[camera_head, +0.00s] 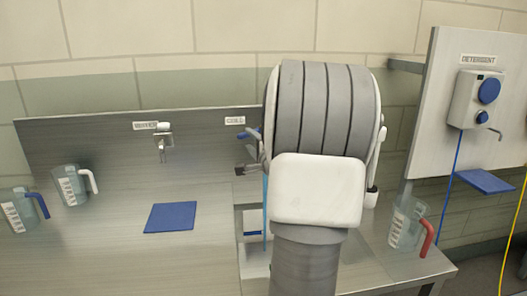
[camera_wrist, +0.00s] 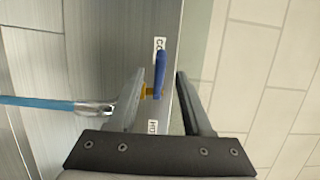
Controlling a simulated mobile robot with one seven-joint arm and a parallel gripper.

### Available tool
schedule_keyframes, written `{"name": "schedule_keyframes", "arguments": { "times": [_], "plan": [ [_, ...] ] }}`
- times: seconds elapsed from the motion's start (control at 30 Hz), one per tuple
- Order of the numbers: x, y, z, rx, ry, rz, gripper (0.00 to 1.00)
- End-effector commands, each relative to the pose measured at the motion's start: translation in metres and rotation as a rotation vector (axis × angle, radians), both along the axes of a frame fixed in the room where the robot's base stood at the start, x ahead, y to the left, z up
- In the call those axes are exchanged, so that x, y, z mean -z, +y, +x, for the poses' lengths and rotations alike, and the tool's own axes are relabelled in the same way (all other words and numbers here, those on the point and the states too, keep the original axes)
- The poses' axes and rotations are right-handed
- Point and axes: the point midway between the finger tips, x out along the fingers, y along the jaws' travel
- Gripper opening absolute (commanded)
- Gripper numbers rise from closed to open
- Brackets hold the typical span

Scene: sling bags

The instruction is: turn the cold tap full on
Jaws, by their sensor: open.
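The cold tap has a blue lever handle (camera_wrist: 160,74) on a brass stem (camera_wrist: 150,92), seen in the wrist view against the metal panel beside a partly covered label starting "CO". My gripper (camera_wrist: 160,76) is open, with one finger on each side of the lever in the picture. Gaps show between lever and fingers, and nothing is gripped. A chrome spout (camera_wrist: 95,108) lies left of the fingers, with a blue stream or hose running from it. In the head view the lever (camera_head: 243,134) shows only partly, and my arm covers most of the tap and gripper.
Another spout (camera_head: 162,145) stands left along the back panel. A blue mat (camera_head: 170,217) and clear jugs (camera_head: 72,186) (camera_head: 18,212) are on the counter's left; another jug (camera_head: 406,224) is right. A detergent dispenser (camera_head: 474,100) hangs at right. The counter's middle left is clear.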

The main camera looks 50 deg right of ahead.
Motion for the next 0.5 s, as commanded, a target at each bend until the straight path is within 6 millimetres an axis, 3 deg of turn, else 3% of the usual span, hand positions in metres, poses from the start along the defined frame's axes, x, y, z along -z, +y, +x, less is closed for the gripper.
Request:
{"name": "schedule_keyframes", "arguments": {
  "times": [0.2, 0.5],
  "plan": [
    [-0.002, 0.02, -0.045, 0.002, 0.0, 0.001, 0.5],
    [0.0, 0.036, -0.078, 0.0, 0.0, 0.0, 0.5]
  ]
}}
